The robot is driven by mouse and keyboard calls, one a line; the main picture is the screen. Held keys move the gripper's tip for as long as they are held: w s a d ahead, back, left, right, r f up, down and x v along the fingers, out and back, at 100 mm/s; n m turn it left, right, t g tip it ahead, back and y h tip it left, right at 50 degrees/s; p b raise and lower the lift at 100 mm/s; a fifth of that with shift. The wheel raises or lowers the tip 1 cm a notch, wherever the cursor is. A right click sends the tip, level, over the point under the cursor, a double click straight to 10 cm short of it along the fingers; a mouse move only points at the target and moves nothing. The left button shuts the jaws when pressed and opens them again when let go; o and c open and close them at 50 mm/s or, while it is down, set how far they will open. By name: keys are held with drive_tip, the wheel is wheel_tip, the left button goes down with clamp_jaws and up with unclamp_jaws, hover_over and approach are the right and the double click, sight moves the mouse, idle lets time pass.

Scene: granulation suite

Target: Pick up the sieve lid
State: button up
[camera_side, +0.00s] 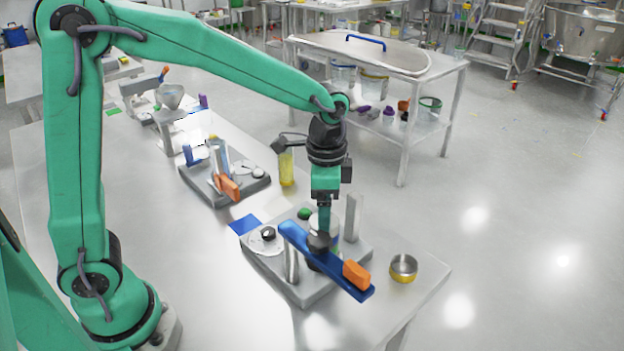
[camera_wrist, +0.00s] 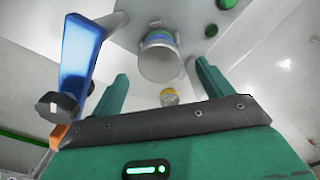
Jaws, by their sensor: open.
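A flat pale disc with a dark knob (camera_side: 268,236), which looks like the sieve lid, lies on the left part of the near grey machine base (camera_side: 300,293). I cannot make out this disc surely in the wrist view. My gripper (camera_side: 323,228) points down over the same base, to the right of the disc and apart from it. In the wrist view its two green fingers (camera_wrist: 160,85) are spread with nothing between the tips. A pale round cylinder with a blue band (camera_wrist: 160,58) shows beyond them. In the side view my gripper partly hides the middle of the base.
A blue bar (camera_side: 300,246) with an orange end crosses the base close to my gripper; it also shows in the wrist view (camera_wrist: 78,60). Posts (camera_side: 352,217) rise beside it. A steel cup with yellow (camera_side: 403,268) stands right. A second similar machine (camera_side: 225,185) stands behind.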

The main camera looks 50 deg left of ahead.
drive_tip(key=shift+f, duration=1.45)
drive_tip(key=c, duration=1.1)
